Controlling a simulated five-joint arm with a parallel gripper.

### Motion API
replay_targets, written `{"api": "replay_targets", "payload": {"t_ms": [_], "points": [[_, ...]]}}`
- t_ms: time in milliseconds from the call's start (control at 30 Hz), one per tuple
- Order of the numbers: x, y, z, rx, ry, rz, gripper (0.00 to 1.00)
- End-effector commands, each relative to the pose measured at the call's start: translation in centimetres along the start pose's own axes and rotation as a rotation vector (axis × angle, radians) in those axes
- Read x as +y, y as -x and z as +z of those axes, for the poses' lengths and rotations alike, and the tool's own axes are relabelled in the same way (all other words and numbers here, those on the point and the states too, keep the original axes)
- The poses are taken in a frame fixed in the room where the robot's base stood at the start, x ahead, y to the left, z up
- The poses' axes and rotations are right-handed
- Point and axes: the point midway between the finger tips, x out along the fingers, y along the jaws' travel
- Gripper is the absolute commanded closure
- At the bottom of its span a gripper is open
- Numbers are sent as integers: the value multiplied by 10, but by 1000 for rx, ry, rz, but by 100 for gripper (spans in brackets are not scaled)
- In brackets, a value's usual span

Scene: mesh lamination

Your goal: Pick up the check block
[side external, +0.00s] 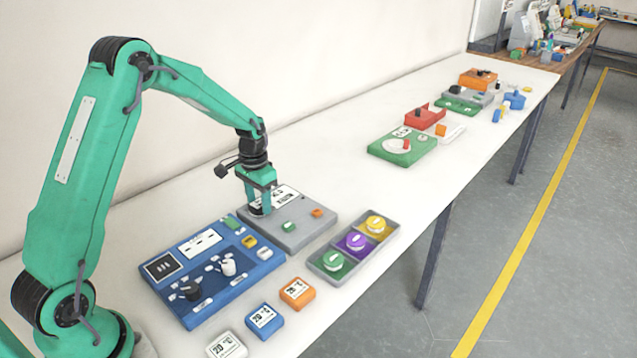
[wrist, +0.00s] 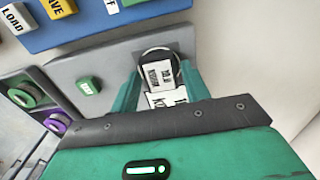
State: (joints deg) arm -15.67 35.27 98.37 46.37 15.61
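No block in view can be surely read as the check block. My gripper (side external: 259,211) is low over the left part of a grey plate (side external: 310,228). In the wrist view, the fingers of my gripper (wrist: 162,72) are apart, one on each side of a round dark-rimmed piece (wrist: 161,57) with a white printed label. I see no clear grip on it, and its lower part is hidden. Three labelled blocks lie at the table's front: white (side external: 226,345), blue (side external: 265,320) and orange (side external: 297,292).
A blue control panel (side external: 207,308) with knobs lies left of the plate. A grey tray (side external: 328,273) holds green, purple and yellow round pieces. A small green button (side external: 289,226) and an orange piece (side external: 317,212) sit on the plate. The table beyond is clear up to a green board (side external: 384,152).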

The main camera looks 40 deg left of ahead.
Motion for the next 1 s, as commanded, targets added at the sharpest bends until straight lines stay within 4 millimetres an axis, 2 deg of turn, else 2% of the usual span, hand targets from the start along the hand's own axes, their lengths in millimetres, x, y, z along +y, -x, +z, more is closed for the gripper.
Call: {"api": "replay_targets", "payload": {"t_ms": [33, 133, 200, 467, 633, 767, 900, 1000], "points": [[0, 0, 0, 0, 0, 0, 64], [0, 0, 0, 0, 0, 0, 83], [0, 0, 0, 1, 0, 0, 91], [0, 1, 0, 1, 0, 0, 92], [0, 9, 0, 1, 0, 0, 92], [0, 21, -1, 4, 0, -1, 92], [0, 42, -1, 5, 0, -1, 92], [16, 52, 4, 3, -5, -1, 92]]}}
